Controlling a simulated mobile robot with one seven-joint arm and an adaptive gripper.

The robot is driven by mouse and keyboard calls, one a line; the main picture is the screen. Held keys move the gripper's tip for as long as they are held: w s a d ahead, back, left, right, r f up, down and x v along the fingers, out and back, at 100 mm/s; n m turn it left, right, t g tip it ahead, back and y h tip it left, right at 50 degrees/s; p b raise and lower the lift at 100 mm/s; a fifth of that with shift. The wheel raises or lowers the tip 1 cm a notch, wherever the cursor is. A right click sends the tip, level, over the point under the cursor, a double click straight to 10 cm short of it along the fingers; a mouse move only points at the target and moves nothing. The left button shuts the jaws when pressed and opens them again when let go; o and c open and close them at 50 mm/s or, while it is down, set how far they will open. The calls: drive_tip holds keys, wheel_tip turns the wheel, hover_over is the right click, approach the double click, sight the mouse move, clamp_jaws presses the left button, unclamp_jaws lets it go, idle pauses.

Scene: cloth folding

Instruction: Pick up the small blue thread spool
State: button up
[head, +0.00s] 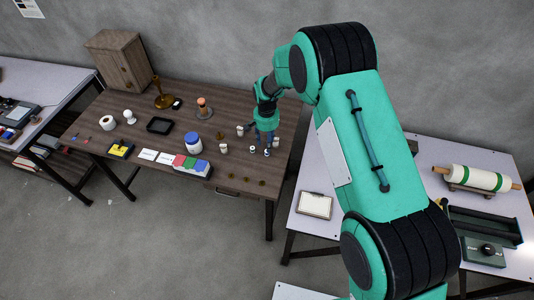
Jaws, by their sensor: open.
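My gripper (265,142) is open and points down over the right part of the brown wooden table (225,105). Several small pale, spool-like pieces stand around it. One with a bluish-dark top (267,152) is just below and in front of the fingers. A whitish one (252,149) is just left of that. I cannot tell for sure which is the small blue thread spool, or whether a finger touches any piece. Nothing is visibly held. The fingers partly hide the table behind them.
A larger blue-and-white jar (193,142) stands left of the gripper. A black tray (159,125) and a brass stand (163,95) are farther left. A pale table (430,160) is at right.

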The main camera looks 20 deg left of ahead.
idle(0.3)
drive_tip(key=shift+d+f, duration=0.1)
drive_tip(key=shift+f, duration=2.5)
drive_tip(key=shift+c, duration=0.2)
drive_tip(key=c, duration=0.7)
